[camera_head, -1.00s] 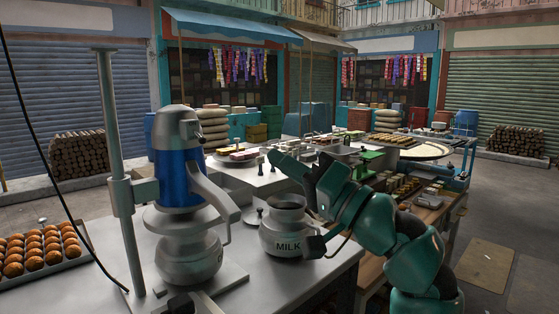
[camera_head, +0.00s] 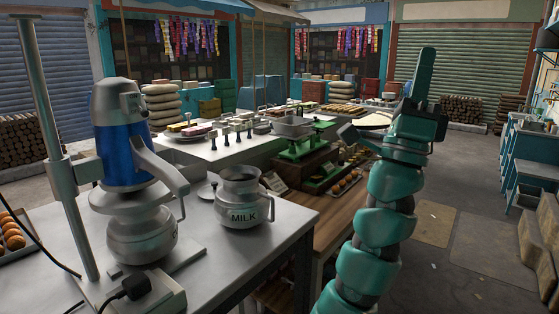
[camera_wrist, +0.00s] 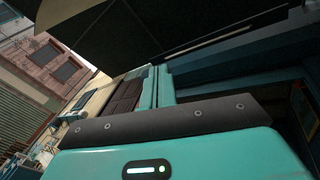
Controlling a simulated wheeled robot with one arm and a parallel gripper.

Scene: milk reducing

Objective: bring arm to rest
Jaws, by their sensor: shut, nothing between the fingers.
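My teal arm (camera_head: 375,225) stands folded up at the right of the head view, right of the metal table. My gripper (camera_head: 350,133) appears as the small dark grey end pointing left near the top of the arm, with nothing seen held in it. It is shut. The silver MILK pot (camera_head: 242,200) stands upright on the table, apart from my arm. In the wrist view, a teal part of my own arm (camera_wrist: 180,155) with a lit indicator fills the lower part.
A blue and silver machine (camera_head: 125,170) stands left of the pot on the metal table (camera_head: 265,245). Behind are a counter with several small items and a wooden display of buns (camera_head: 345,183). Open paved floor (camera_head: 450,260) lies right of my arm.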

